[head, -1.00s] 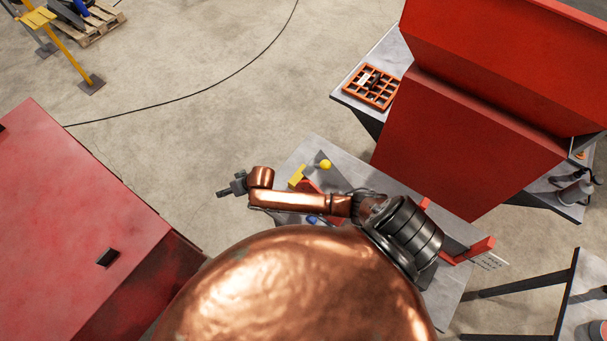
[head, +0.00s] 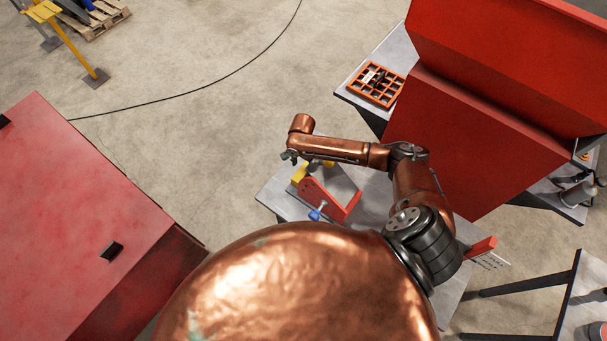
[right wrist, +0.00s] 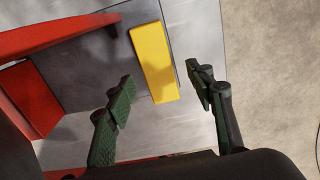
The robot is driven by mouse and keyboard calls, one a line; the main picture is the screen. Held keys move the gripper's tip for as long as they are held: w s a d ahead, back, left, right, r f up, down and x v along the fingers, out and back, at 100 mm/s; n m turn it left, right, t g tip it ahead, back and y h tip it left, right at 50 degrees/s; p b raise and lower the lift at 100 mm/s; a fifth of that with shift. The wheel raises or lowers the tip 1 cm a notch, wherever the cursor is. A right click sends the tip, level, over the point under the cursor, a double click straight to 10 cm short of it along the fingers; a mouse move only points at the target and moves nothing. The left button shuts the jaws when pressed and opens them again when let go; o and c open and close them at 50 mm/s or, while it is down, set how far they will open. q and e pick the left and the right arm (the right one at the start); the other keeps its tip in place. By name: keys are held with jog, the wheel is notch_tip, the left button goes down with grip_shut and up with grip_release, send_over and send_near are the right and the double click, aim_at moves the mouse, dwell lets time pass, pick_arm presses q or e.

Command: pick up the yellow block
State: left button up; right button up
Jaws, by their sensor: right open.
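The yellow block (head: 299,174) lies on the grey metal table (head: 272,194) in the head view, partly hidden under my right arm. In the right wrist view the long yellow block (right wrist: 154,60) shows between and beyond the fingers. My right gripper (head: 290,156) is above the table near the block; in the wrist view the gripper (right wrist: 159,79) is open, one finger on each side of the block. I cannot tell how high it is above it. My left gripper is not in view.
A red bracket (head: 325,200) stands right beside the block, with a blue-handled tool (head: 317,213) near it. Another yellow item is mostly hidden under my arm. A large red machine (head: 470,130) rises to the right. An orange divided tray (head: 376,84) sits on a table behind.

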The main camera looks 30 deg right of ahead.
aim_at(302, 172)
jog(key=shift+s+a+f+p, duration=0.1)
jog(key=shift+a+f+p, duration=0.05)
jog(key=shift+f, duration=1)
jog(key=shift+s+a+f+p, duration=0.1)
jog(key=shift+a+f+p, duration=0.05)
jog(key=shift+f, duration=0.95)
jog(key=shift+c, duration=0.7)
jog(key=c, duration=1.2)
jog(key=shift+o, duration=0.2)
jog(key=shift+r, duration=0.1)
